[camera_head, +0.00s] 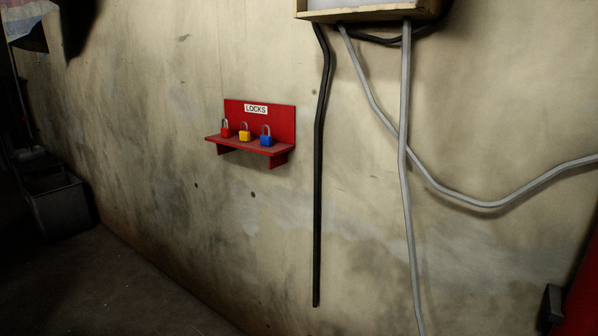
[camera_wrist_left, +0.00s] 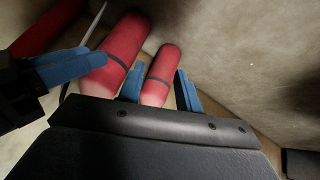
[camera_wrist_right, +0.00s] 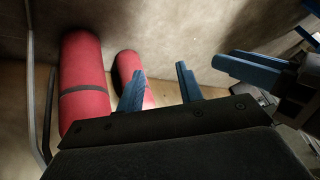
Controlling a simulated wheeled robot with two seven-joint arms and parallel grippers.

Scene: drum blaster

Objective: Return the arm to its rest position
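Neither arm shows in the head view. In the left wrist view my left gripper (camera_wrist_left: 159,90) has its two blue fingers apart, with nothing held between them. A red cylinder (camera_wrist_left: 162,67) shows behind the fingers. In the right wrist view my right gripper (camera_wrist_right: 160,87) also has its blue fingers spread and is empty. The other gripper's blue fingers (camera_wrist_left: 62,68) show at the left of the left wrist view, and blue fingers (camera_wrist_right: 252,69) show at the right of the right wrist view.
A red LOCKS shelf (camera_head: 278,151) on the wall carries red (camera_head: 226,131), yellow (camera_head: 244,135) and blue (camera_head: 266,139) padlocks. Grey cables (camera_head: 405,140) and a black conduit (camera_head: 319,180) run below a wall box (camera_head: 375,14). A dark bin (camera_head: 62,208) stands left; floor nearby looks clear.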

